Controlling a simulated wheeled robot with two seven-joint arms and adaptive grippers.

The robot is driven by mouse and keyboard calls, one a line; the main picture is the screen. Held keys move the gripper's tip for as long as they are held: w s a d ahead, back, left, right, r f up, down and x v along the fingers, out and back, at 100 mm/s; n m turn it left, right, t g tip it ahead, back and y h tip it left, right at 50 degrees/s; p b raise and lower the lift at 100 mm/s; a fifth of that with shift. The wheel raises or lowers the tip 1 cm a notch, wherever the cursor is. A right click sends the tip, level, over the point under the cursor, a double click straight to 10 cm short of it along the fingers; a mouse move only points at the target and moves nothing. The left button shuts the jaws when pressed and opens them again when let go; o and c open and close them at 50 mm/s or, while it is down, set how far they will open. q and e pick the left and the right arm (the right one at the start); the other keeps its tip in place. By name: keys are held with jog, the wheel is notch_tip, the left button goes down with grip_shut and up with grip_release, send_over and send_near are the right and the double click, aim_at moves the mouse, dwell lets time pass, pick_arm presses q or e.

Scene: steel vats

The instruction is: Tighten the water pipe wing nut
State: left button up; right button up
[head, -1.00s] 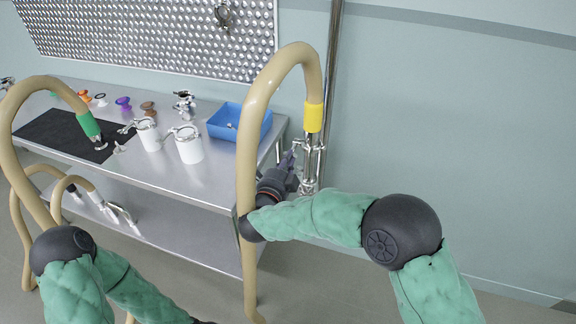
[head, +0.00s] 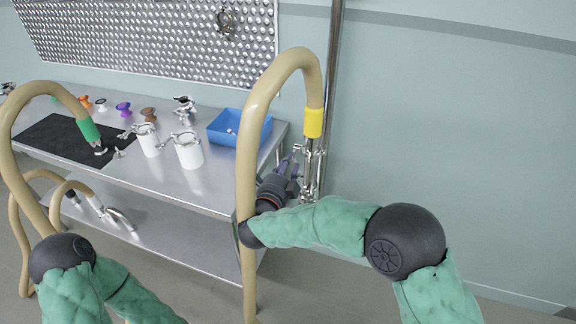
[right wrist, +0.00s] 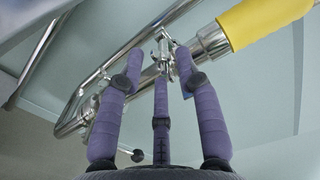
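The water pipe is a tan hose (head: 247,160) with a yellow end sleeve (head: 313,122), joined to upright steel piping (head: 311,170) by the wall. The sleeve also shows in the right wrist view (right wrist: 262,20). A shiny clamp with its wing nut (right wrist: 163,46) sits at the joint. My right gripper (head: 294,160) is at this joint, left of the piping. In the right wrist view its three purple fingers (right wrist: 159,62) are spread, with the wing nut between and just beyond the tips. I cannot tell whether a tip touches it. My left gripper is outside the frame.
A steel table (head: 185,186) at left carries white canisters (head: 188,152), a blue bin (head: 222,126) and a black mat (head: 62,142). A second hose with a green sleeve (head: 88,130) arches over it. The hanging tan hose stands close beside my right wrist. Room right of the piping is free.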

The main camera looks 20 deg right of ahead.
jog(key=v, duration=1.2)
jog(key=w+f+n+g+y+p, duration=0.1)
jog(key=w+f+n+y, duration=0.2)
jog(key=f+n, duration=0.3)
jog(key=w+f+n+y+p, duration=0.1)
jog(key=w+f+n+y, duration=0.2)
jog(key=f, duration=0.4)
jog(key=s+f+n+g+y, duration=0.35)
jog(key=f+n, duration=0.25)
jog(key=f, duration=0.6)
jog(key=s+f+n+g+y, duration=0.1)
jog(key=s+f+n+g, duration=0.1)
jog(key=s, duration=0.5)
jog(key=s+f+n+g+y+p, duration=0.1)
jog(key=s+f+n+g+y, duration=0.1)
jog(key=s+f, duration=0.5)
jog(key=s+f+n+g+y+p, duration=0.1)
jog(key=s+f+n+g, duration=0.3)
jog(key=s, duration=0.5)
jog(key=shift+f+g, duration=0.45)
jog(key=shift+g, duration=0.6)
jog(key=shift+y, duration=0.25)
